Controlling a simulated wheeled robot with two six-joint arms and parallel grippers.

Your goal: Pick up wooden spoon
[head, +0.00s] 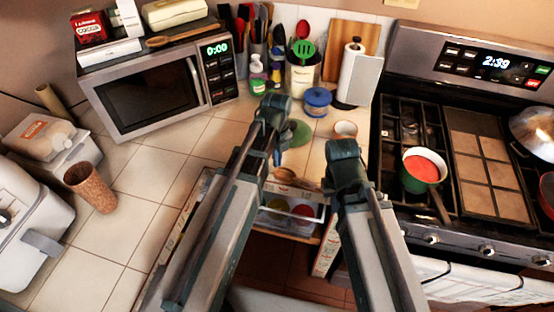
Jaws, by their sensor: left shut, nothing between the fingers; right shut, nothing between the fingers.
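A wooden spoon-like utensil (287,178) lies by the open drawer at the counter's front edge, between my two arms; part of it is hidden. Another wooden spoon (160,41) lies on top of the microwave (146,98). My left gripper (278,157) points down over the counter, just behind the utensil by the drawer. It is shut and empty, and mostly hidden by my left arm. My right arm reaches in over the counter's front edge, to the right of that utensil. Its gripper fingers are hidden behind the arm.
The open drawer (307,237) holds colored items. A small bowl (345,129), a blue pot (317,101) and a paper towel roll (352,72) stand behind. The stove (480,165) with a red-filled pot (420,168) is right. Tiles at left are mostly clear around a brown cup (90,187).

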